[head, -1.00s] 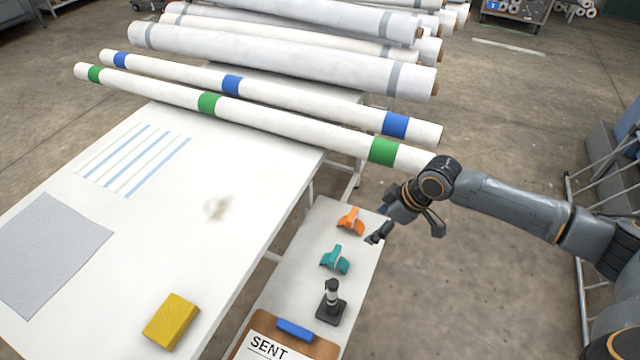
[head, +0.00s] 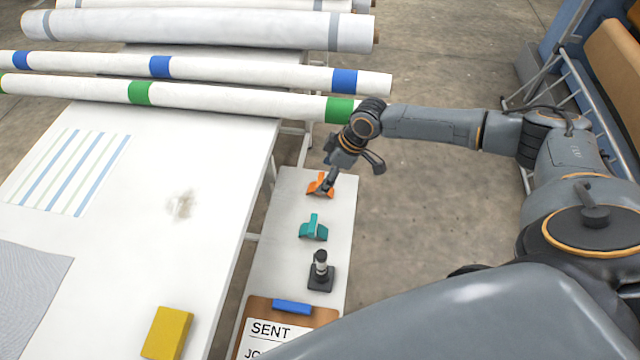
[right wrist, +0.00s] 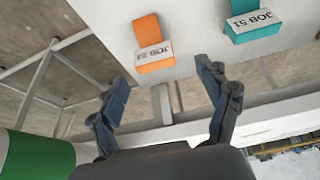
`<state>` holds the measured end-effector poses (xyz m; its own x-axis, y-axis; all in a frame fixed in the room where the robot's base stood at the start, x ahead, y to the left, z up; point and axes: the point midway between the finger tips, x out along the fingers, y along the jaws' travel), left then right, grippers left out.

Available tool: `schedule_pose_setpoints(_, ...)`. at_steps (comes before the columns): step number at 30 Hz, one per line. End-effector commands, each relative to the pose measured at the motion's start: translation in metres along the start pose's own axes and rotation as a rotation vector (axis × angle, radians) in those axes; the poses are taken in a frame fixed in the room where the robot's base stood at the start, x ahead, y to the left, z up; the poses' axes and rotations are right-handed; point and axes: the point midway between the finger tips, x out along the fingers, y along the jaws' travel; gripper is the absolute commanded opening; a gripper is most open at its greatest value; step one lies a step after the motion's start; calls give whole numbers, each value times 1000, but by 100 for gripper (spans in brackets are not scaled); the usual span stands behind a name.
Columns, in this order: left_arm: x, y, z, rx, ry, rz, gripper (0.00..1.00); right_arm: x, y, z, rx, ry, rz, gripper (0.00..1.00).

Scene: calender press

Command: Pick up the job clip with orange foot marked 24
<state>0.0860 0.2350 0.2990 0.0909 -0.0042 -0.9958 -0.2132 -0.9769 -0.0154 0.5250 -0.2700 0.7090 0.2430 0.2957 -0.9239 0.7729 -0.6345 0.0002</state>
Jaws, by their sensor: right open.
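The orange job clip (head: 318,187) lies near the far end of the narrow white side table. My left gripper is not in view.
A teal clip (head: 313,229), a black stamp (head: 320,274) and a clipboard (head: 259,312) share the side table (head: 289,186). Long white rolls (head: 233,100) lie beyond. The large white table (head: 150,240) stands left, with a yellow block (head: 167,333) on it. Floor to the right is open.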

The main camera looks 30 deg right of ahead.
Motion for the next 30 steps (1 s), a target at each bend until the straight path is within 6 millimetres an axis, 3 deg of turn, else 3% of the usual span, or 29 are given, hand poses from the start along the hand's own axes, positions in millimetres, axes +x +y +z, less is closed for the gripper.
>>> schedule_pose_setpoints(9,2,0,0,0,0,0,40,43,6,2,1,-1,-2,77)
schedule_pose_setpoints(19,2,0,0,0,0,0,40,50,6,3,1,-1,0,77)
schedule_pose_setpoints(26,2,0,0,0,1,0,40,50,6,3,1,-1,0,30)
schedule_pose_setpoints(30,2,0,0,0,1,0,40,50,6,3,1,-1,0,29)
